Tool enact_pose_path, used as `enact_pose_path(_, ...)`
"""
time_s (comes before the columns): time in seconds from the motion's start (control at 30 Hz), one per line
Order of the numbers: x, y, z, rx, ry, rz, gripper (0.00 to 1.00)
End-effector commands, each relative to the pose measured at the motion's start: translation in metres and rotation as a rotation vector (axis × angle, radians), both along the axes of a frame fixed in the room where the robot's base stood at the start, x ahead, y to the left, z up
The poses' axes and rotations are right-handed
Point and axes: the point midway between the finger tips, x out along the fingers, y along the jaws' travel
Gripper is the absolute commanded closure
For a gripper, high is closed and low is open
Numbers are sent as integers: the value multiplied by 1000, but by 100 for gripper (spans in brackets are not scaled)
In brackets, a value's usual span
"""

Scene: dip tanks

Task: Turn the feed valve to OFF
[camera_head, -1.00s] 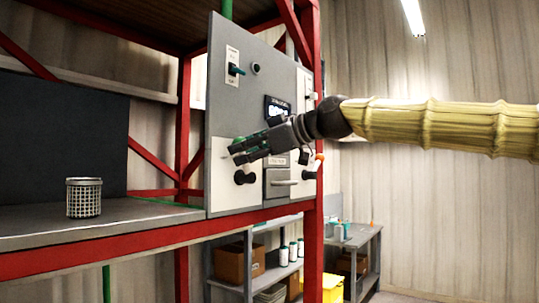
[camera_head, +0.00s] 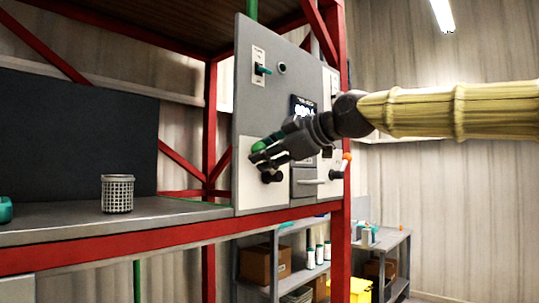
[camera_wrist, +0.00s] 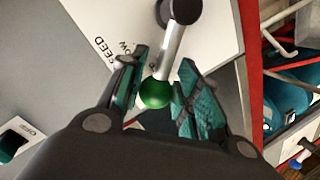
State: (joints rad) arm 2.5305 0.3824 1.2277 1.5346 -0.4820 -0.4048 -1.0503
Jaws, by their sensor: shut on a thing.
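The feed valve is a lever with a green ball knob (camera_wrist: 155,93), a silver stem and a dark round hub (camera_wrist: 180,10). The word FEED is printed on the white plate beside it in the wrist view. In the head view the green knob (camera_head: 258,146) stands above and left of the dark hub (camera_head: 271,176), so the lever leans left. My gripper (camera_wrist: 158,90) is shut on the knob, with one teal-padded finger on each side. It also shows in the head view (camera_head: 264,150), reaching in from the right. The OFF mark cannot be made out.
The grey panel (camera_head: 262,100) also bears a teal switch (camera_head: 263,70), a display (camera_head: 303,108) and an orange-tipped lever (camera_head: 346,157). A wire basket (camera_head: 117,194) stands on the bench to the left. A red frame post (camera_head: 341,240) borders the panel.

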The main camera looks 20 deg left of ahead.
Motion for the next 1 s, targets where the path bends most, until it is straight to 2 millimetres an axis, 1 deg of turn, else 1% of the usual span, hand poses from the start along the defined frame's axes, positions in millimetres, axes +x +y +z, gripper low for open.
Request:
enact_pose_path(0.03,0,1,-4,-7,2,1,100)
enact_pose_path(0.17,0,1,-4,-6,3,1,100)
enact_pose_path(0.2,0,1,-4,-7,4,2,62)
enact_pose_path(0.27,0,1,-4,-6,3,1,51)
enact_pose_path(0.3,0,1,-4,-6,3,2,47)
enact_pose_path(0.57,0,0,-2,-3,2,1,47)
enact_pose_path(0.7,-2,-4,0,-2,1,1,47)
enact_pose_path(0.77,-4,-9,2,-1,1,0,47)
enact_pose_path(0.87,-10,-21,6,-1,0,-1,47)
enact_pose_path(1.0,-19,-43,13,-1,0,-1,47)
